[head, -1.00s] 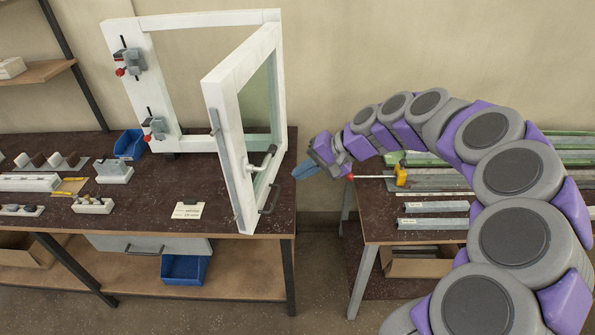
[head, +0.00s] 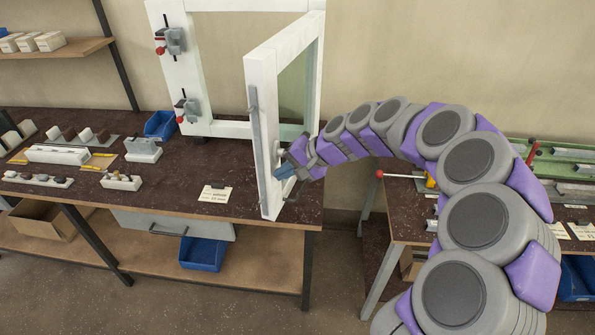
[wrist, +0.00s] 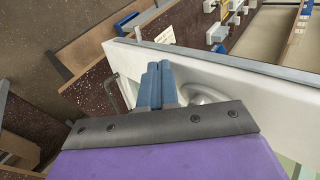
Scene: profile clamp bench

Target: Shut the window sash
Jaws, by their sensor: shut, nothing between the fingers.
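The white window sash (head: 264,150) stands swung open from the white window frame (head: 183,75) on the bench. Its free edge points toward me. My gripper (head: 280,174) is at the sash's right face, low down by its handle. In the wrist view my gripper (wrist: 157,72) has its blue fingers together with nothing between them, over the white sash rail (wrist: 230,85). The silver handle (wrist: 205,95) shows just right of the fingers, partly hidden by the gripper body. I cannot tell whether the fingers touch the sash.
Two red-tipped clamps (head: 183,106) sit on the frame's left post. A blue bin (head: 160,126), a paper card (head: 215,194) and small fixtures (head: 122,181) lie on the dark bench (head: 170,195). A second table (head: 392,208) with profiles stands right, past a floor gap.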

